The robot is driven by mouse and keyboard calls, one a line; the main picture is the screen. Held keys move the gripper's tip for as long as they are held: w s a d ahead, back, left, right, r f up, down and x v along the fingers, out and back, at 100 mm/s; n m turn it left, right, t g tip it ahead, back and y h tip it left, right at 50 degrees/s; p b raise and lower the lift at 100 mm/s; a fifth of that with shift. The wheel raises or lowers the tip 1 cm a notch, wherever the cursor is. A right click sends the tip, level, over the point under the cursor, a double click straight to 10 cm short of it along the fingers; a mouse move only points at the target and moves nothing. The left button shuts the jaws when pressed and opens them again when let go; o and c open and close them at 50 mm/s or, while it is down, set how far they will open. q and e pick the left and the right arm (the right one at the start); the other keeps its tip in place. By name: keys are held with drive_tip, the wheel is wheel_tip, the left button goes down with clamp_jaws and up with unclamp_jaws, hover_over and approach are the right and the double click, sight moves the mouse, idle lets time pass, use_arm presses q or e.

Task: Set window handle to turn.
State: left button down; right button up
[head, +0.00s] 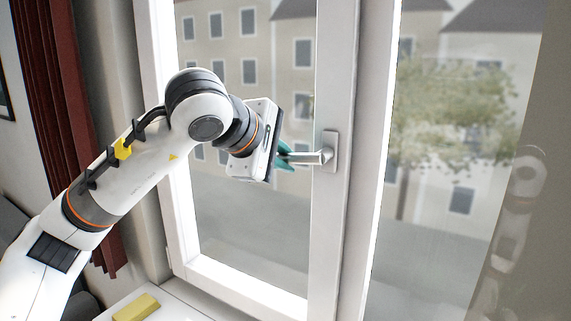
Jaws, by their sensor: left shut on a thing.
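The window handle (326,156) is a silvery lever on a plate on the window's middle upright. The lever points left, roughly level. My left gripper (290,156) comes from the left with teal fingers and is shut on the lever's free end. The fingers partly cover that end. The window sash (327,60) has a white frame and looks closed. My right gripper is not in view.
A dark red curtain (60,90) hangs at the left. A yellow block (137,308) lies on the white sill at the bottom left. The glass on the right shows a faint reflection of an arm. Buildings and a tree are outside.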

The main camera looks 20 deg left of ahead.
use_arm(q)
drive_tip(key=shift+r+m+y, duration=0.3)
drive_tip(key=shift+r+y, duration=0.1)
drive_tip(key=shift+y, duration=0.1)
idle(0.3)
drive_tip(key=c, duration=1.4)
unclamp_jaws()
drive_tip(key=shift+r, duration=0.1)
drive_tip(key=shift+s+a+r, duration=0.15)
drive_tip(key=shift+s+r, duration=0.1)
drive_tip(key=shift+s, duration=0.15)
drive_tip(key=b+v, duration=0.2)
drive_tip(key=v, duration=0.9)
drive_tip(key=shift+b, duration=0.35)
